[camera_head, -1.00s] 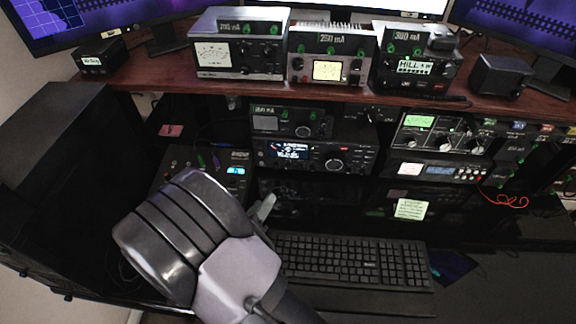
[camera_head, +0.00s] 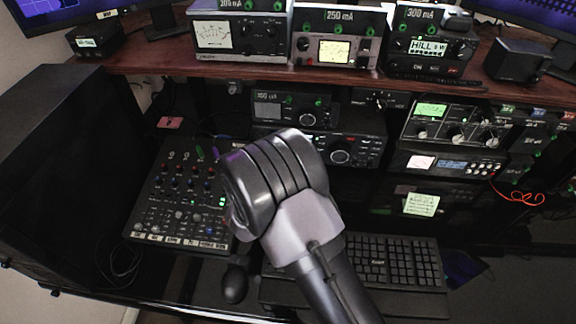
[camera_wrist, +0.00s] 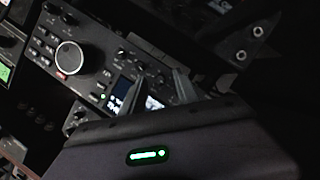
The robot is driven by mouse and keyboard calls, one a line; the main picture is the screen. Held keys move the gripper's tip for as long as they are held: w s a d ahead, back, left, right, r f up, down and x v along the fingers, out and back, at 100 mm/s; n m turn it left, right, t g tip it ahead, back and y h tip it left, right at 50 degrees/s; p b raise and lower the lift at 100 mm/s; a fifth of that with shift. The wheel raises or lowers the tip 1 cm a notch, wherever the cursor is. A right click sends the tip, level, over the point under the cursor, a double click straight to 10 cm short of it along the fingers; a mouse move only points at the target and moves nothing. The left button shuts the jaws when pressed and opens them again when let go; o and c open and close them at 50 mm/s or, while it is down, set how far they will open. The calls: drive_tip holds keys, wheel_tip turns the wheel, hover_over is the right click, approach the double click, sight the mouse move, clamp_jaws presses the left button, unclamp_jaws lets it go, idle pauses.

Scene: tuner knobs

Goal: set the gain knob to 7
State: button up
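In the wrist view my gripper (camera_wrist: 156,88) shows two slim grey fingers standing apart with nothing clear between them. They reach over the face of a black radio (camera_wrist: 108,62), tilted in this view, with a large round dial (camera_wrist: 69,57), small knobs and a lit display partly behind the fingers. In the head view the radio (camera_head: 372,150) sits under the wooden shelf, its left part hidden by my arm. The fingers are hidden there behind my wrist. No gain label or scale number is legible, so I cannot tell which knob is the gain knob.
A mixer (camera_head: 150,215) with many small knobs lies left of my arm. A keyboard (camera_head: 395,262) and a mouse (camera_head: 235,283) are in front. A tuner unit (camera_head: 440,125) with several knobs stands at right. Meters line the shelf (camera_head: 160,60) above.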

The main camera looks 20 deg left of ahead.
clamp_jaws()
drive_tip(key=m+g+y, duration=0.1)
drive_tip(key=m+y, duration=0.1)
drive_tip(key=m, duration=0.1)
drive_tip(key=shift+d, duration=0.15)
drive_tip(key=m+y, duration=0.2)
drive_tip(key=m, duration=0.1)
drive_tip(key=shift+d+r+g, duration=0.1)
drive_tip(key=shift+d+g, duration=0.1)
drive_tip(key=shift+g, duration=0.1)
drive_tip(key=m+y, duration=0.1)
drive_tip(key=m, duration=0.1)
drive_tip(key=m+y, duration=0.2)
drive_tip(key=shift+w+d+m, duration=0.1)
drive_tip(key=shift+d+m, duration=0.1)
drive_tip(key=shift+m, duration=0.1)
drive_tip(key=m+y, duration=0.1)
drive_tip(key=m, duration=0.2)
drive_tip(key=m+y, duration=0.1)
drive_tip(key=shift+d+f+m+y, duration=0.1)
drive_tip(key=shift+f+m+y, duration=0.15)
drive_tip(key=shift+m+y, duration=0.05)
idle(0.6)
